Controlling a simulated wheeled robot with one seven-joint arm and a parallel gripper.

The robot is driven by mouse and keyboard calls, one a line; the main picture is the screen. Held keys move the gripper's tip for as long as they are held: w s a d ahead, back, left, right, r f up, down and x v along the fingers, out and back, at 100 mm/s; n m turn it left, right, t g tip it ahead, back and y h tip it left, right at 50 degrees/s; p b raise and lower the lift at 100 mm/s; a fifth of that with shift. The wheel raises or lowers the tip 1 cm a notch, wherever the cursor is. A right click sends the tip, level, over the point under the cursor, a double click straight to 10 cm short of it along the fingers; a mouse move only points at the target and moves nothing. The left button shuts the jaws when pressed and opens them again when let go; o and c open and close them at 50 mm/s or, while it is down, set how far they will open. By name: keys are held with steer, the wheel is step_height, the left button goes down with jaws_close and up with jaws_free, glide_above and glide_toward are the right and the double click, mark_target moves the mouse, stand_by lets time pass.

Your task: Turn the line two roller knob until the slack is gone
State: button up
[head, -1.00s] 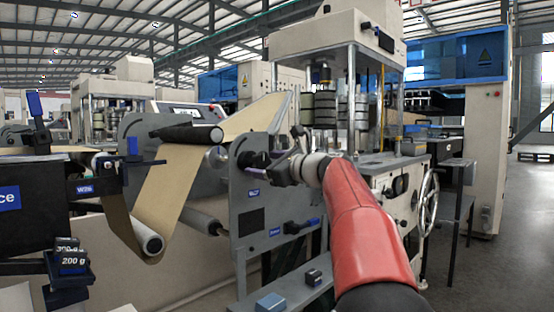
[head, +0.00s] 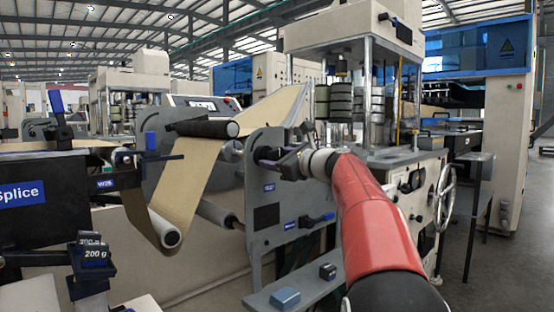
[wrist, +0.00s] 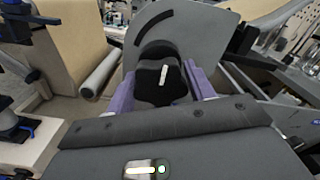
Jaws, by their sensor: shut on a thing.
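The black lobed roller knob (wrist: 148,88) with a short white mark sits on a grey side plate (wrist: 215,40) with a dark curved slot in the wrist view. My gripper (wrist: 160,82) is shut on it, with a purple finger on each side. The white mark leans slightly right of upright. In the head view my gripper (head: 278,161) is at the grey side plate and hides most of the knob. The brown kraft web (head: 190,185) runs over a dark upper roller (head: 207,128) and down to a pale lower roller (head: 170,238).
A blue block (head: 285,298) and a dark block (head: 327,271) lie on the grey ledge beneath. A 200 g weight (head: 95,254) and a Splice sign (head: 22,193) are at the left. Open floor is at the far right.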

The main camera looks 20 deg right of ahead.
steer(key=shift+m+p, duration=1.5)
steer(key=shift+p, duration=0.05)
steer(key=shift+r+m+p, duration=0.1)
steer(key=shift+m+p, duration=0.6)
steer(key=shift+p, duration=0.2)
steer(key=shift+m+p, duration=0.35)
steer(key=shift+m, duration=0.15)
steer(key=m, duration=0.4)
steer(key=o, duration=1)
steer(key=shift+c, duration=0.2)
steer(key=shift+s, duration=0.1)
steer(key=b+v, duration=0.1)
steer(key=v, duration=0.5)
steer(key=shift+s+d, duration=0.15)
steer(key=shift+s, duration=0.25)
